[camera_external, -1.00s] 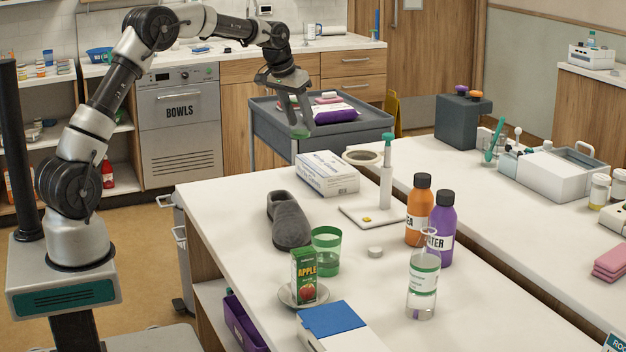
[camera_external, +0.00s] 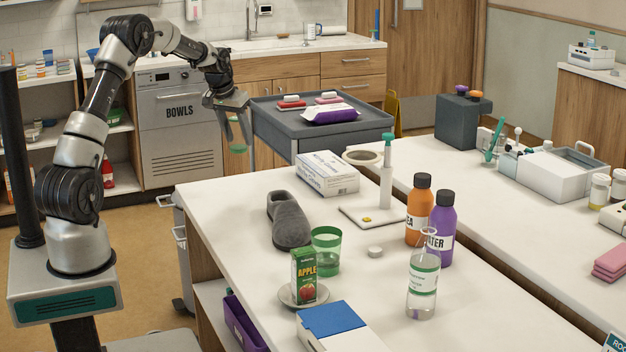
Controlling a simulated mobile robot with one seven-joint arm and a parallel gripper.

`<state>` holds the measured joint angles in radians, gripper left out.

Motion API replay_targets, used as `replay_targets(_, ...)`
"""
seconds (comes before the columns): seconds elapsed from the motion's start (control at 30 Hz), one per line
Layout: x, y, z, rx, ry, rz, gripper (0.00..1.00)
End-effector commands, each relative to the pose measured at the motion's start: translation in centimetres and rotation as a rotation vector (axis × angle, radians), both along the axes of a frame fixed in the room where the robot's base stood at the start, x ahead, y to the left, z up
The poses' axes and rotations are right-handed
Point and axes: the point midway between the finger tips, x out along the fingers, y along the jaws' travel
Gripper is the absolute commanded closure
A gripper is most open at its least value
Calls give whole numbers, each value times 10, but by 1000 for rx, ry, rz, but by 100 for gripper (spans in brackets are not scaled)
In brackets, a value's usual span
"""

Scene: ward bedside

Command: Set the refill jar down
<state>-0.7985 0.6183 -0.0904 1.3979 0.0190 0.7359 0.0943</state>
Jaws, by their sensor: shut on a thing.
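My gripper (camera_external: 238,140) hangs at the left of the grey cart, in front of the wooden cabinet, with its fingers pointing down. It is shut on the refill jar (camera_external: 238,149), a small see-through thing with a green tint, of which only a little shows at the fingertips. The jar is in the air, clear of the cart and of the white table. The fingers hide part of it, and its contents cannot be made out.
The grey cart (camera_external: 285,117) holds a purple pack (camera_external: 330,114) and small red and pink items. The white table (camera_external: 350,250) bears a box (camera_external: 327,173), a slipper (camera_external: 288,220), a green cup (camera_external: 326,251), bottles and a clear flask (camera_external: 423,280).

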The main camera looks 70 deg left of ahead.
Motion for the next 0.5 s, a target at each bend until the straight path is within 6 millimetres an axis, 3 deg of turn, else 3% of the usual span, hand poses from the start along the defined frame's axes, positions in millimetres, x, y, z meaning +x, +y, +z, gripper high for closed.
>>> replay_targets(0.5,1,-1,-91,-2,0,-2,76)
